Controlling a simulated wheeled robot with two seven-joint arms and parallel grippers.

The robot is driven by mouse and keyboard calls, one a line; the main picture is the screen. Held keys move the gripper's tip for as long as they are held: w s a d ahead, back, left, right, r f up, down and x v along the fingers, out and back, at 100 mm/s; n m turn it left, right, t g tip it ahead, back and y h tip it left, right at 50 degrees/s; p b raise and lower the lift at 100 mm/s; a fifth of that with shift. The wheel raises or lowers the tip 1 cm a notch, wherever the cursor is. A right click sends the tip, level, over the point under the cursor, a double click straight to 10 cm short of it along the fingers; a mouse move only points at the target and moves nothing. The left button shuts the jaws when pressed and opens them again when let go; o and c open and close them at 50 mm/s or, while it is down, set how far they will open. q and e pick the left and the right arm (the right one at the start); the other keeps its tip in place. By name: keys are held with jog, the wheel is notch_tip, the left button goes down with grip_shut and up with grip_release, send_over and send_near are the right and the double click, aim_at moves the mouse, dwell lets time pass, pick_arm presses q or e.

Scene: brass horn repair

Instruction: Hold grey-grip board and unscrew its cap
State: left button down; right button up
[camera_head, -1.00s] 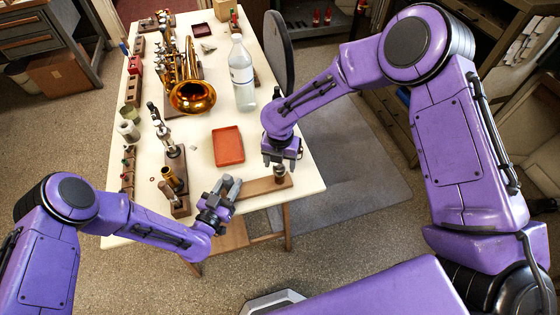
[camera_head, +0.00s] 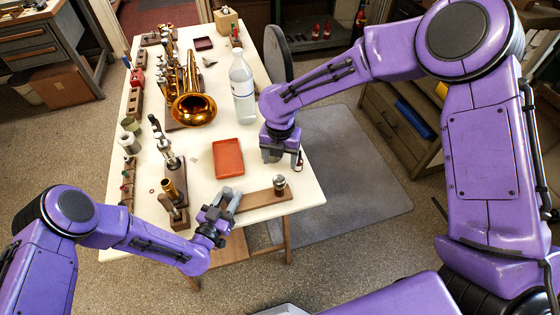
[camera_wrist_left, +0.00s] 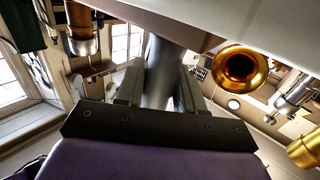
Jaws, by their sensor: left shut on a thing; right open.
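The wooden board (camera_head: 258,200) lies near the front right edge of the white table, its grey grip (camera_head: 233,202) at the left end. My left gripper (camera_head: 222,207) is shut on this grip. The left wrist view shows the grip (camera_wrist_left: 163,75) between the fingers, under the board. The metal cap (camera_head: 280,181) stands upright at the board's right end. Whether it is loose cannot be seen. My right gripper (camera_head: 281,157) is open and empty, just behind the cap and apart from it. Its fingertips are partly hidden by its body.
An orange-red tray (camera_head: 228,158) lies behind the board. A brass horn (camera_head: 193,108) and a clear bottle (camera_head: 242,90) stand farther back. Wooden blocks with metal parts (camera_head: 173,182) stand left of the board.

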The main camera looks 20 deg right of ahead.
pick_arm(q)
jog(key=c, duration=0.6)
grip_release()
